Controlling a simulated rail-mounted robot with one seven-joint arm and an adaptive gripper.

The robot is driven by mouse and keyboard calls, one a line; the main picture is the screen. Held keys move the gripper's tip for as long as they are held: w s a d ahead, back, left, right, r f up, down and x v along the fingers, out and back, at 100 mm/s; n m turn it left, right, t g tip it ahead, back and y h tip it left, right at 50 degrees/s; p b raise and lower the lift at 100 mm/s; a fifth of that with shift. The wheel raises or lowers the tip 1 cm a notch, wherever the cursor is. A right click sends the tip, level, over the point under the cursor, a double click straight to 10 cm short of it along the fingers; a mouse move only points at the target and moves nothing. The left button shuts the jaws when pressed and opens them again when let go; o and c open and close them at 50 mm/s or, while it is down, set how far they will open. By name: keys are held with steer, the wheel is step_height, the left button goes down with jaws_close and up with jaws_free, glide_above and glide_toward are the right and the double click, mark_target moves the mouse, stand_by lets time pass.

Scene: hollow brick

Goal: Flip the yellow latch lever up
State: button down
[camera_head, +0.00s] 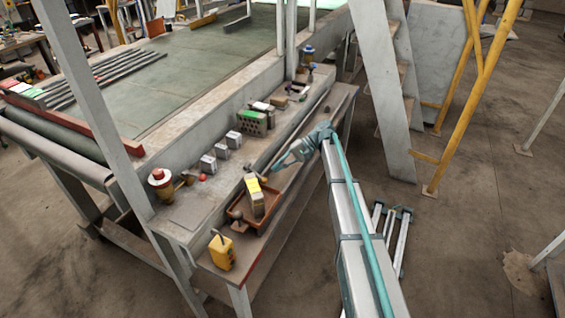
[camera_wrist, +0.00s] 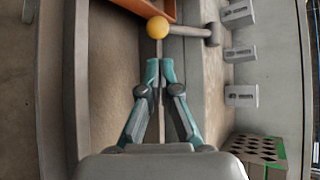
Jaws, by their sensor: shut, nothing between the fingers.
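A round yellow knob (camera_wrist: 157,27) shows in the wrist view, just beyond my fingertips and apart from them. A grey bar with a thick cylindrical end (camera_wrist: 212,35) extends right from behind it; I take these as the latch lever, lying sideways. In the head view a small yellow spot (camera_head: 264,180) near my gripper may be this knob. My gripper (camera_wrist: 160,66) is shut and empty, its teal fingertips together and pointing toward the knob. It shows in the head view (camera_head: 276,168) above the bench, beside the orange tray. The lever's mount is hidden.
A yellow box (camera_head: 221,253) stands near the bench end. Grey blocks (camera_head: 221,151) and a green-and-grey perforated block (camera_head: 251,124) line the bench.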

mark_target(256, 174)
steer(key=shift+p+x, duration=0.7)
steer(key=shift+x, duration=2.3)
steer(key=shift+s, duration=0.1)
